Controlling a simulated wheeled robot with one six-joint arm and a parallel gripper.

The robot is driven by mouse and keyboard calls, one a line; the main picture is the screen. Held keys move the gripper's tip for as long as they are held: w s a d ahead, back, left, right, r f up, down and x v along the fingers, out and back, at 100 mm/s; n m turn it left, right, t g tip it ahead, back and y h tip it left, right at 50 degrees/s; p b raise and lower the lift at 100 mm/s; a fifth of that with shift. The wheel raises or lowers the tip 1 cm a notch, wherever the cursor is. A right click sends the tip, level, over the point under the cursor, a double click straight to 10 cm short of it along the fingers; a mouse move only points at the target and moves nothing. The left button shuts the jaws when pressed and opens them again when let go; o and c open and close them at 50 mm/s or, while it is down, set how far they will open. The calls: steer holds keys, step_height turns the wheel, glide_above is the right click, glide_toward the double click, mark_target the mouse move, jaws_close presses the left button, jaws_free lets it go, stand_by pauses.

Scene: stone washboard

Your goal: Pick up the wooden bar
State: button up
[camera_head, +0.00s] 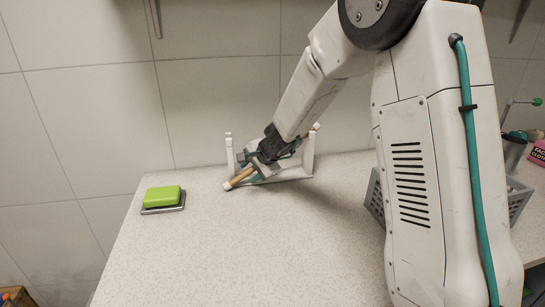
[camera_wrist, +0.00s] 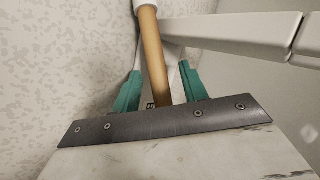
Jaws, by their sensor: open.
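The wooden bar (camera_head: 242,177) is a brown rod with white end caps. In the head view it slants from lower left to upper right at a white stand (camera_head: 308,155) with two upright posts. My gripper (camera_head: 257,170) is over the bar, near its lower-left half. In the wrist view the bar (camera_wrist: 153,52) runs between the two teal fingers of my gripper (camera_wrist: 160,88). The jaws are open, with a finger on each side and visible gaps to the bar. My gripper hides the bar's middle in the head view.
A green soap block (camera_head: 163,195) sits on a grey dish (camera_head: 165,208) at the left. A grey crate (camera_head: 375,198) stands at the right, partly behind my arm. The tiled wall is close behind the stand. The speckled countertop (camera_head: 240,250) is clear in front.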

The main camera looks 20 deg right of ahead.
jaws_close()
steer(key=shift+r, duration=0.15)
